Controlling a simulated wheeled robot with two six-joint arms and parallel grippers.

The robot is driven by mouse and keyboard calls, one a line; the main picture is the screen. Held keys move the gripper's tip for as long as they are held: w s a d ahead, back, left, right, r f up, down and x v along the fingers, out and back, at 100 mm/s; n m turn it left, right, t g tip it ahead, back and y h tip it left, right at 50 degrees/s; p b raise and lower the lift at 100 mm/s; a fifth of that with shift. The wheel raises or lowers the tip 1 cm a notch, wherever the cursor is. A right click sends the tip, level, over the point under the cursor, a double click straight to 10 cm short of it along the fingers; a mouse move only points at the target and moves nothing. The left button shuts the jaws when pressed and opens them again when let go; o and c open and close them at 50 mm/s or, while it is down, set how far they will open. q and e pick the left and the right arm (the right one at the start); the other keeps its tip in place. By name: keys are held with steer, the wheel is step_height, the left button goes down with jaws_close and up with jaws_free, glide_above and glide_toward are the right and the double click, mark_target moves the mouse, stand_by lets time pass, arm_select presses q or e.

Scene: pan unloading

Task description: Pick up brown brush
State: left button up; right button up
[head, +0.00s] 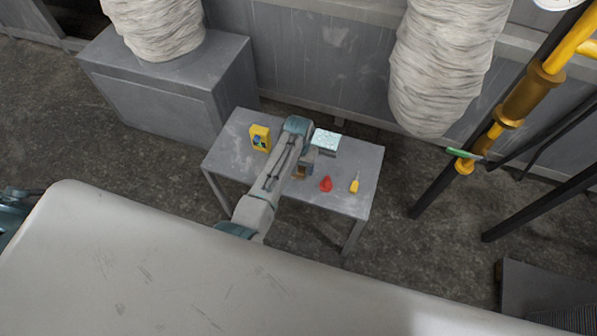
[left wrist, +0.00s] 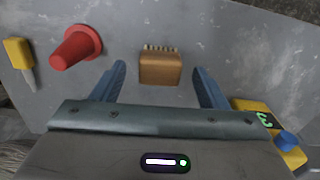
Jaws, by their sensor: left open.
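The brown brush (left wrist: 160,69) lies on the grey table, a brown block with a row of pale bristles along its far edge in the left wrist view. In the head view only a bit of the brown brush (head: 299,173) shows beside my arm. My left gripper (left wrist: 166,78) is open above the table, with one blue finger on each side of the brush and visible gaps between. I cannot tell the height between the fingers and the brush. My right gripper is not in view.
On the grey table (head: 225,158) are a red cone-like object (head: 326,184), a yellow-handled tool (head: 354,184), a yellow box-like device (head: 260,138) and a pale patterned item (head: 327,140).

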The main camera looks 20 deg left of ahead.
arm_select(q)
steer(key=shift+f, duration=1.15)
steer(key=c, duration=1.1)
steer(key=shift+o, duration=0.2)
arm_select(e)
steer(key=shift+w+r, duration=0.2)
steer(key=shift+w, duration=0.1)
